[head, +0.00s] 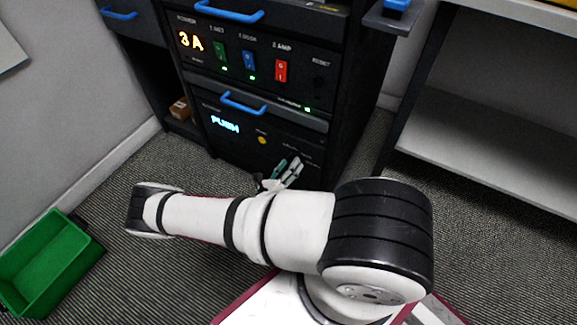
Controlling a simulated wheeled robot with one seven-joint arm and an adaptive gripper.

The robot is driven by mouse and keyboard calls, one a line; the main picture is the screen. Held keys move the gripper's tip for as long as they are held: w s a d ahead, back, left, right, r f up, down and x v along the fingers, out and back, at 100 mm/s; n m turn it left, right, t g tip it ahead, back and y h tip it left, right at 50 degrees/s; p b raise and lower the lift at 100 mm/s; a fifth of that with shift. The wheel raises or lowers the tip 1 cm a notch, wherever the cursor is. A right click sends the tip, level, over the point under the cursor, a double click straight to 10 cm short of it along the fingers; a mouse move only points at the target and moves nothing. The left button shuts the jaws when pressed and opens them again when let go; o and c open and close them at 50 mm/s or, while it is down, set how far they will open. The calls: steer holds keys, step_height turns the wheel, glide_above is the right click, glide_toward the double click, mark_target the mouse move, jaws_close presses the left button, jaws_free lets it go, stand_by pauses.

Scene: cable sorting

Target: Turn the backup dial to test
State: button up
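The rack's lower panel (243,148) carries a lit display reading PUSH (225,124) and a small yellow button (262,140). Small lettering sits at the panel's right, too small to read. My gripper (287,170) is at the lower right of this panel, right in front of it. I cannot tell whether it touches anything or is open or shut. No backup dial can be made out; the gripper hides the part of the panel behind it.
Above is a panel (300,84) with a lit 3A display and green, blue and red switches. Blue handles (243,102) stick out from the rack. A green bin (45,265) stands on the carpet at left. A white shelf (490,135) is at right.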

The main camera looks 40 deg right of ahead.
steer(key=v, duration=1.2)
steer(key=shift+f, duration=0.1)
stand_by(0.4)
